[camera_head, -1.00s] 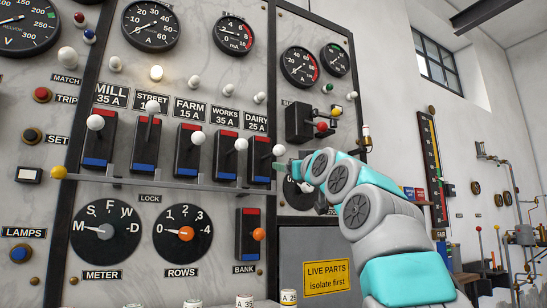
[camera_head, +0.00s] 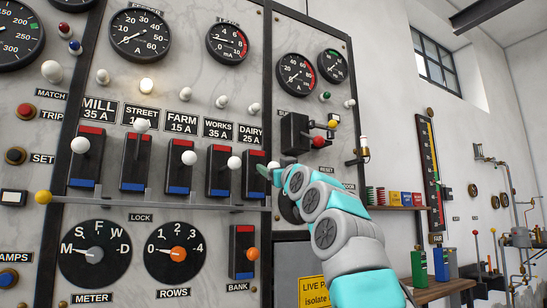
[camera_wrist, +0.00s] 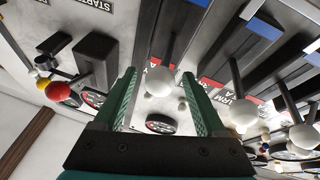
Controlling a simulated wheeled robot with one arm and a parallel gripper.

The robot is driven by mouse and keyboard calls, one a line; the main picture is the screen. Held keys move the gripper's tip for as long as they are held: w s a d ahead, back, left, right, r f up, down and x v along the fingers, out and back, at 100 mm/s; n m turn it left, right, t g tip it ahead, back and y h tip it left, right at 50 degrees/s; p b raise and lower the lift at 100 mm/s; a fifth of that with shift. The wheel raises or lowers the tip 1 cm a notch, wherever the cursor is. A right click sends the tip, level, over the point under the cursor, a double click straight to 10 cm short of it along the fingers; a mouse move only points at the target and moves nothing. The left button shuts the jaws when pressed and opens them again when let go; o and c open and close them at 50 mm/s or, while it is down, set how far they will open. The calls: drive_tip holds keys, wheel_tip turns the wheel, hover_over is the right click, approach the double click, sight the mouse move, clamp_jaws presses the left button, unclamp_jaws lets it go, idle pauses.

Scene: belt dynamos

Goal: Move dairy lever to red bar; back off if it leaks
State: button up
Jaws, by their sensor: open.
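The dairy lever, under its DAIRY 25 A label (camera_head: 251,134), is the rightmost of the row. Its white knob (camera_head: 273,166) stands out about midway between the red bar (camera_head: 255,154) above and the blue bar (camera_head: 250,194) below. My gripper (camera_head: 267,173) is at that knob, its green fingertip overlapping the lever's right side. In the wrist view, my open gripper (camera_wrist: 159,72) has one finger on each side of the white knob (camera_wrist: 160,82), with gaps visible.
The works lever knob (camera_head: 234,162) is close on the left. A black switch with red and yellow knobs (camera_head: 296,134) is just above right of my gripper. The lock rail (camera_head: 120,200) runs below the levers. The mA dial (camera_head: 228,42) reads low.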

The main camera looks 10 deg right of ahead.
drive_tip(key=shift+w+r, duration=0.1)
drive_tip(key=shift+w, duration=0.2)
clamp_jaws()
idle(0.5)
idle(0.8)
